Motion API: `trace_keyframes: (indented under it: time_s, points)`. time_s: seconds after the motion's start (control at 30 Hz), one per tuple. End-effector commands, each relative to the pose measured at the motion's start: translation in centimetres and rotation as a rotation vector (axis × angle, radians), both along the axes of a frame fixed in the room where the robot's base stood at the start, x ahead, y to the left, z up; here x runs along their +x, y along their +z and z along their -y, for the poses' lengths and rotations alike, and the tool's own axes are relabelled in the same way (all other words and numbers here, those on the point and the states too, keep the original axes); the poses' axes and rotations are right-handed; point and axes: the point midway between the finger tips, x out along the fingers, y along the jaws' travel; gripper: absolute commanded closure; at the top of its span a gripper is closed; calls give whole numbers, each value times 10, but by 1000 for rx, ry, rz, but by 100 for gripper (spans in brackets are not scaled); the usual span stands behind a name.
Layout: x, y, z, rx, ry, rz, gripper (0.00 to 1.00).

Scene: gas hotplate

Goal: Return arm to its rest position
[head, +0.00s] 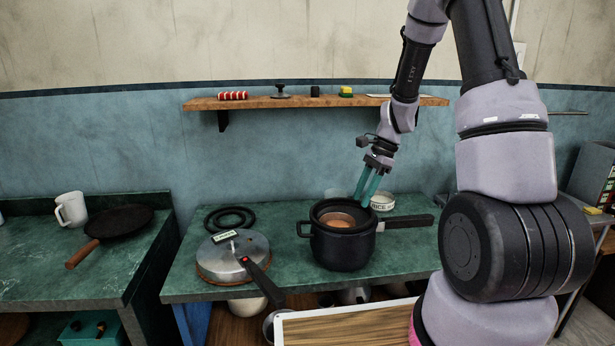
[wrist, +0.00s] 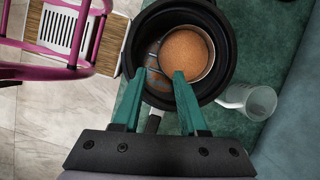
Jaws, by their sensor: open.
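My gripper (head: 367,188) has teal fingers and is open and empty. It hangs above the right rim of the black pot (head: 341,252), fingers pointing down. In the wrist view the fingertips of my gripper (wrist: 158,78) show over the pot (wrist: 216,78), apart from each other with nothing between them. Inside the pot sits a round metal container with orange-brown contents (wrist: 184,53); it also shows in the head view (head: 337,219). My arm rises from the right side of the head view.
A pressure-cooker lid (head: 232,255) and a black ring (head: 230,217) lie left of the pot on the green counter (head: 400,262). A shelf (head: 300,102) runs along the wall above. A clear cup (wrist: 248,101) stands beside the pot.

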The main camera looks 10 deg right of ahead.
Motion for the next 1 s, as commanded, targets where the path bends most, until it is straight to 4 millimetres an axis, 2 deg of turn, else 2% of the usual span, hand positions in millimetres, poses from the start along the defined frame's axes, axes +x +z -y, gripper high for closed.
trace_keyframes:
  time_s: [0.13, 0.27, 0.4, 0.6, 0.8, 1.0]
  points:
    - [-5, 45, -3, -19, 81, 100, 58]
    - [-22, 100, -6, -53, 199, 232, 58]
    - [-47, 154, -10, -104, 331, 373, 58]
    - [-93, 216, -13, -197, 510, 567, 58]
    - [-144, 260, -13, -312, 678, 745, 58]
    - [-181, 281, -11, -408, 789, 858, 58]
